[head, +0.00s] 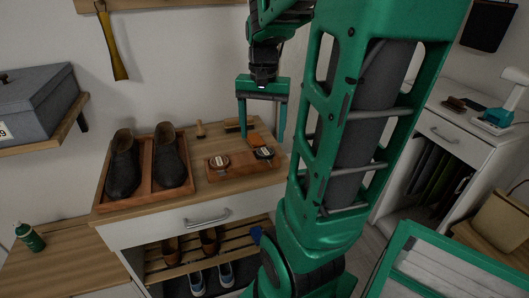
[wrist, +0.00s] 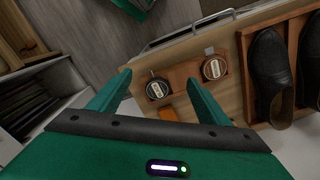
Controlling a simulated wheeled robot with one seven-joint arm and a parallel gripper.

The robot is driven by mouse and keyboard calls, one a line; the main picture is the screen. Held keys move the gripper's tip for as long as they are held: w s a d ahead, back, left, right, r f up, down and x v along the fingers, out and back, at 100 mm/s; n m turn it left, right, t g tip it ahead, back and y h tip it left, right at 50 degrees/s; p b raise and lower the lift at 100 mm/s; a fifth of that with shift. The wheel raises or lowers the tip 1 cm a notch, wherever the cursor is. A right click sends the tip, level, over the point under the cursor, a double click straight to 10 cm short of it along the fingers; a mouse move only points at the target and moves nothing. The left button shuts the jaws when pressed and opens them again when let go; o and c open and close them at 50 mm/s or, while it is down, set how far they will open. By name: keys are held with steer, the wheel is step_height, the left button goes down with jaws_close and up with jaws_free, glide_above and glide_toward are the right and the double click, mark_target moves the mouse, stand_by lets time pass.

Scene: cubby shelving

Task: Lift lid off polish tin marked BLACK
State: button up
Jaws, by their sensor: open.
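Two round polish tins sit on a small wooden tray (head: 232,173) on the cabinet top, and both have pale labels too small to read. The right, darker tin (head: 263,153) shows at left in the wrist view (wrist: 157,89). The left, browner tin (head: 218,161) shows at right in the wrist view (wrist: 214,68). Both look lidded; which one is marked BLACK I cannot tell for sure. My gripper (head: 260,138) is open and empty, pointing down near the darker tin. In the wrist view that tin lies between the fingertips (wrist: 159,77), apparently without contact.
A wooden tray with dark shoes (head: 147,199) stands left of the tins. An orange-brown piece (head: 255,139) and a brush (head: 235,125) lie behind them. A small wooden-handled item (head: 200,129) is further left.

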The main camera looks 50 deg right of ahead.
steer(key=m, duration=0.2)
glide_above(266, 151)
steer(key=shift+f, duration=5.05)
steer(key=c, duration=1.1)
